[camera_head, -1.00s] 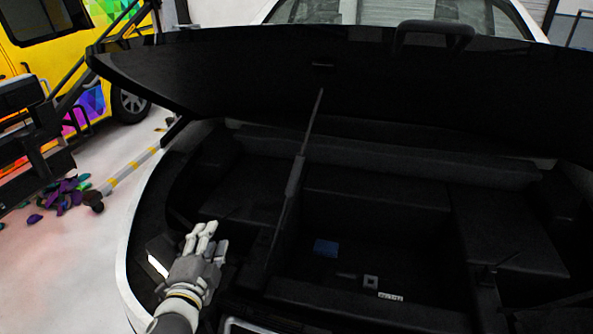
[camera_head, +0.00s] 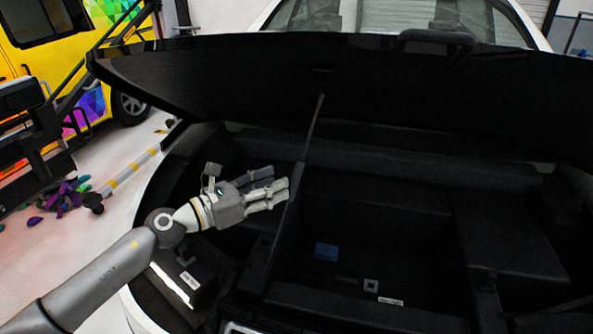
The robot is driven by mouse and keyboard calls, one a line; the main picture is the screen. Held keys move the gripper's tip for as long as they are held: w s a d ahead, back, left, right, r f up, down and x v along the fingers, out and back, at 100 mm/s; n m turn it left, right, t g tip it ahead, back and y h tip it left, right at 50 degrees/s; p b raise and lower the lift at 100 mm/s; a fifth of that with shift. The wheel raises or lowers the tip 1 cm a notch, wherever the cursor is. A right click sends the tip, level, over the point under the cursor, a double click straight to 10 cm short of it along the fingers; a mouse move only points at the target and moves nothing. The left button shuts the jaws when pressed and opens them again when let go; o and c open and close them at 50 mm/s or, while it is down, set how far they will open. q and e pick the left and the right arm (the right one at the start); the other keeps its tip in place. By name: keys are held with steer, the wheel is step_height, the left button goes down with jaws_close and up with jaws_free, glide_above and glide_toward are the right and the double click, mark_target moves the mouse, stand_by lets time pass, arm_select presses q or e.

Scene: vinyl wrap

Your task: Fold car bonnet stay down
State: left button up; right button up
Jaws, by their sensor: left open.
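The bonnet stay (camera_head: 314,128) is a thin dark rod. It leans up from the front of the engine bay, and its upper end is close under the raised bonnet (camera_head: 230,75); whether the two touch is too dark to tell. My left gripper (camera_head: 283,188) is open at the left of the stay's lower, thicker part. Its fingers point right, with the tips at or very near the stay; contact is unclear. My right gripper is not in view.
The dark bay (camera_head: 410,235) is open below the bonnet, with a small blue item (camera_head: 326,252) on its floor. A yellow vehicle (camera_head: 60,45) and a heap of coloured pieces (camera_head: 65,192) are at the left, on the pale floor.

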mark_target(293, 175)
arm_select(q)
steer(key=p+x, duration=0.1)
steer(key=x, duration=0.6)
steer(key=shift+c, duration=0.2)
jaws_close()
